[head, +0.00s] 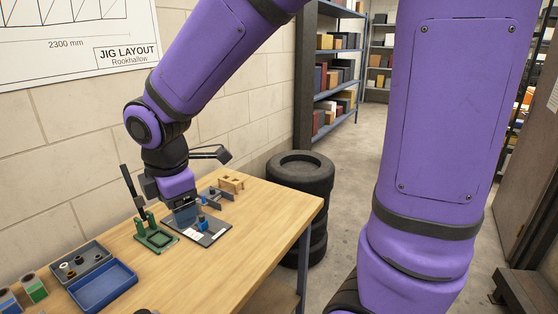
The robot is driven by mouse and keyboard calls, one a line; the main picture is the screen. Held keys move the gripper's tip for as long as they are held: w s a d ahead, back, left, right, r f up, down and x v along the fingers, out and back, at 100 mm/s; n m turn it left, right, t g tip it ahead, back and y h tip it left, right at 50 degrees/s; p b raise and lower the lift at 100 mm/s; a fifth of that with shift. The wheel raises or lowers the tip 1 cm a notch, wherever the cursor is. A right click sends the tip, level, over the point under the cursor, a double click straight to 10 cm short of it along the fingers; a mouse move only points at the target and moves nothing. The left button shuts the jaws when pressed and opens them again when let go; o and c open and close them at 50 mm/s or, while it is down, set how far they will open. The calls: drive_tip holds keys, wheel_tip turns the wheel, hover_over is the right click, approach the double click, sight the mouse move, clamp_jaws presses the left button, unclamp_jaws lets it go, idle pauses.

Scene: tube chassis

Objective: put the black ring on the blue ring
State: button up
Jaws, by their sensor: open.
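My gripper (184,213) points down over a dark plate (213,236) on the wooden table and is open. A small blue part (203,219) stands on the plate, just right of my gripper; it may be the blue ring, but it is too small to tell. An open grey case (90,252) at the table's left holds several small round parts. One dark round part (71,273) there may be the black ring, but I cannot tell. My gripper hides part of the plate, and I see nothing held.
A green fixture (154,236) with a dark upright lever stands left of the plate. A blue tray (104,287) lies in front of the grey case. A wooden block piece (231,182) sits behind. Stacked tyres (301,175) stand beyond the table. The front right tabletop is clear.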

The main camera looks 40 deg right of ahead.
drive_tip(key=s+d+r+m+t, duration=0.1)
drive_tip(key=s+d+r+m, duration=0.4)
drive_tip(key=s+m, duration=0.3)
drive_tip(key=s+d+r+m+t, duration=0.2)
drive_tip(key=s+d+r+m, duration=0.3)
drive_tip(key=m, duration=0.5)
drive_tip(key=shift+s+d+r+y, duration=0.25)
drive_tip(key=shift+s+d+y, duration=0.15)
drive_tip(key=shift+s+d, duration=0.8)
drive_tip(key=shift+s+a, duration=0.15)
